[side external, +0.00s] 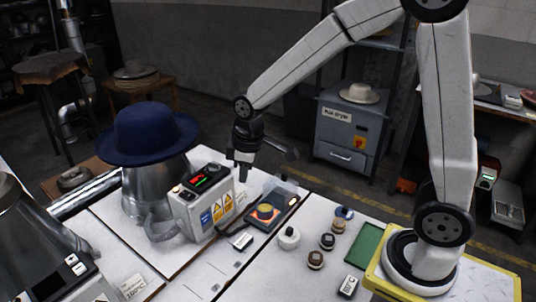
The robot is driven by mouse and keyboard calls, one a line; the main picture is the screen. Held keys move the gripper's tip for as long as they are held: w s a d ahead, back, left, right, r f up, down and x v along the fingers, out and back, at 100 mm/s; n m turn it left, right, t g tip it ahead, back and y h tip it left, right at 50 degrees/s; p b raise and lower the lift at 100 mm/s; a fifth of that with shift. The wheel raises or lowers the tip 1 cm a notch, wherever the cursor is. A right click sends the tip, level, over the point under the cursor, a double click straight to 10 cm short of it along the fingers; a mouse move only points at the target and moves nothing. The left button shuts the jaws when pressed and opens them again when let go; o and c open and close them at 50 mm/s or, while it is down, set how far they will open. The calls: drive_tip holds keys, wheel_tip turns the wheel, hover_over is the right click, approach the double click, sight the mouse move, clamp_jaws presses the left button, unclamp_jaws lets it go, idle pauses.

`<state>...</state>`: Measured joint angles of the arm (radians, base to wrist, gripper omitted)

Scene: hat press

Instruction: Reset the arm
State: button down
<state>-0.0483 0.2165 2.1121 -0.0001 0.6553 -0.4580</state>
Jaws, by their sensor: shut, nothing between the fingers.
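My gripper (245,172) hangs from the end of my arm, pointing down. It is shut and empty, above the table behind the control box. The grey control box (204,207) has a lit red and green display and yellow and blue warning labels. A dark blue hat (147,132) sits on the metal press form (150,190) to the left of the box. A dark panel (268,211) with a round yellowish button (265,211) lies to the right of the box, below and right of my gripper.
A white knob-like piece (289,238), several small dark-topped round pieces (327,241), a small label block (348,287) and a green mat (366,250) lie on the white table. Another metal form (30,235) stands at the left edge. The space around my gripper looks mostly clear.

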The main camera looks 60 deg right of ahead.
drive_tip(key=s+d+f+m, duration=0.1)
drive_tip(key=s+f+m, duration=0.15)
drive_tip(key=s, duration=0.35)
drive_tip(key=s+d+f+m, duration=0.1)
drive_tip(key=s+f+m, duration=0.15)
drive_tip(key=s, duration=0.25)
wheel_tip(320, 180, up, 12)
drive_tip(key=n+g, duration=0.3)
drive_tip(key=n, duration=1.3)
hover_over(189, 195)
drive_tip(key=w, duration=0.2)
drive_tip(key=shift+w+r+n, duration=0.2)
drive_tip(key=shift+r+n, duration=0.05)
drive_tip(key=shift+n, duration=0.35)
drive_tip(key=shift+f, duration=0.15)
drive_tip(key=f, duration=0.4)
drive_tip(key=s+f, duration=0.1)
drive_tip(key=f, duration=0.4)
drive_tip(key=s+f, duration=0.1)
drive_tip(key=f, duration=0.3)
drive_tip(key=shift+f, duration=0.35)
